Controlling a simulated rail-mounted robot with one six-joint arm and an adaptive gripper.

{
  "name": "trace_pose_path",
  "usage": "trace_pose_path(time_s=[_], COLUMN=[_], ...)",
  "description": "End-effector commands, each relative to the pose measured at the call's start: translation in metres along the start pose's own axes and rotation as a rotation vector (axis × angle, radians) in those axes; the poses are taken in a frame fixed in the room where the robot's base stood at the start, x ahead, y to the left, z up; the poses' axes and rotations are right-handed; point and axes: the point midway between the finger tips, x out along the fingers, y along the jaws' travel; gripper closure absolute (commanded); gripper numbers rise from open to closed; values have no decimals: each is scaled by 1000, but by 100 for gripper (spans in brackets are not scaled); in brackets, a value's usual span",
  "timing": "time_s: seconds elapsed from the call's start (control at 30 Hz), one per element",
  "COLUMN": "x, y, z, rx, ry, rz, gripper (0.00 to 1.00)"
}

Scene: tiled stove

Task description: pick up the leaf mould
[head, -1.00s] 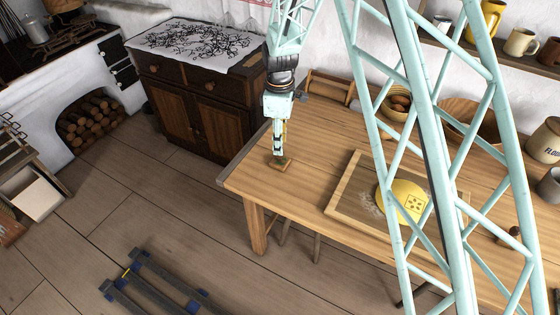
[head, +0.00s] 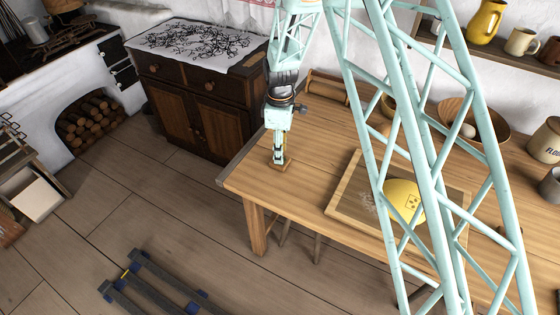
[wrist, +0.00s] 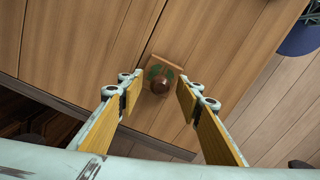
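The leaf mould (wrist: 162,73) is a small square wooden block with a green leaf mark and a round brown knob on top. It lies on the table near its left end. My gripper (wrist: 159,89) is open, with one yellow-padded finger on each side of the knob in the wrist view; nothing is gripped. In the head view my gripper (head: 279,157) points straight down over the mould (head: 285,167) and partly hides it. The exact gap between fingertips and mould cannot be told.
The wooden table (head: 310,170) is clear around the mould. To the right lie a framed board (head: 344,200) and a yellow round thing (head: 401,193), partly behind my arm. A bowl (head: 491,118) stands farther back. A dark cabinet (head: 205,105) stands behind the table's left end.

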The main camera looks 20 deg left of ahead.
Motion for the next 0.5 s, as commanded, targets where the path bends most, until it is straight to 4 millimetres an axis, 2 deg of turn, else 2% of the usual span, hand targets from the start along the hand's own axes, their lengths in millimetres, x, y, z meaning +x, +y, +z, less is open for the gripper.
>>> trace_pose_path(time_s=[0.3,0.5], x=[0,0], y=[0,0], z=[0,0], rx=[0,0], ry=[0,0], rz=[0,0], gripper=[68,86])
